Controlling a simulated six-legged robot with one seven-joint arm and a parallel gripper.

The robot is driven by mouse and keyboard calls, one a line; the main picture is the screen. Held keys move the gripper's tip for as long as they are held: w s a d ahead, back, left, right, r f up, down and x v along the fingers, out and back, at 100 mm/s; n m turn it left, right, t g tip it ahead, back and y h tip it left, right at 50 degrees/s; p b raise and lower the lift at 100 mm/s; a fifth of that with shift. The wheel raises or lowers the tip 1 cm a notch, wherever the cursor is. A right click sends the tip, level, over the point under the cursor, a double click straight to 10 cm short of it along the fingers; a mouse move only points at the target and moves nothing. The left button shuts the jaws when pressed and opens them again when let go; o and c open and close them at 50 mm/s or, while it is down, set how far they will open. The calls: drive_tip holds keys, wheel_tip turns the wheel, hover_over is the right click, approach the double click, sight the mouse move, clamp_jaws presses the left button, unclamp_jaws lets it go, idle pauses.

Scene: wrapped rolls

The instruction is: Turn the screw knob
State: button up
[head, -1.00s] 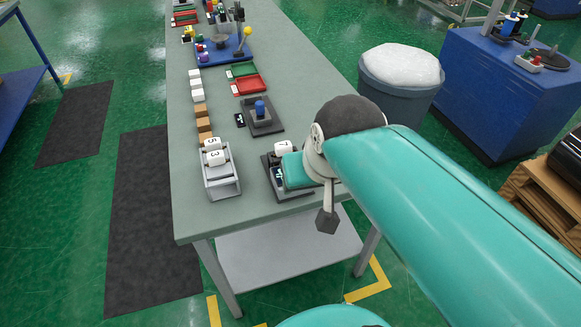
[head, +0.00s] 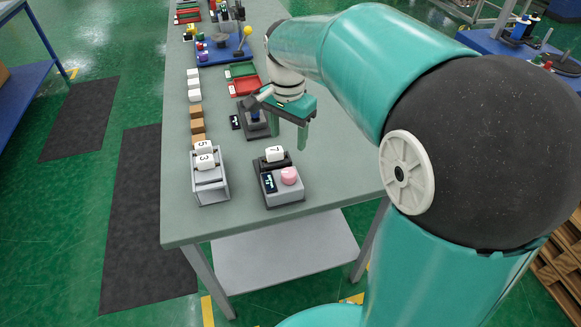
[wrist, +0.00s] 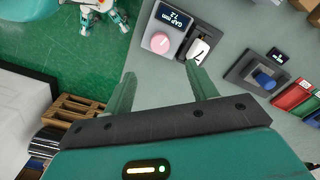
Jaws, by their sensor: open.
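The gap device (head: 285,199) is a grey block with a dark display and a pink round knob (head: 289,176) on top. In the wrist view the knob (wrist: 160,42) sits beside the display (wrist: 171,19), which reads "GAP mm" and seems to show 12. A white roll marked 7 (head: 274,154) sits in the device's dark slot. My gripper (head: 288,138) is above the table, farther back than the pink knob and apart from it. In the wrist view its fingers are spread and empty, with the knob beyond the fingertips.
A grey rack (head: 212,192) holding white rolls marked 5 and 3 stands to the left. A dark device with a blue knob (wrist: 264,81) lies behind, partly covered by my gripper in the head view. Red tray (head: 248,84) and brown blocks (head: 197,127) are farther back.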

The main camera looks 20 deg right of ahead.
sight(288, 173)
wheel_tip(288, 173, down, 13)
drive_tip(key=shift+r, duration=0.1)
idle(0.3)
drive_tip(key=c, duration=1)
drive_tip(key=shift+n, duration=0.3)
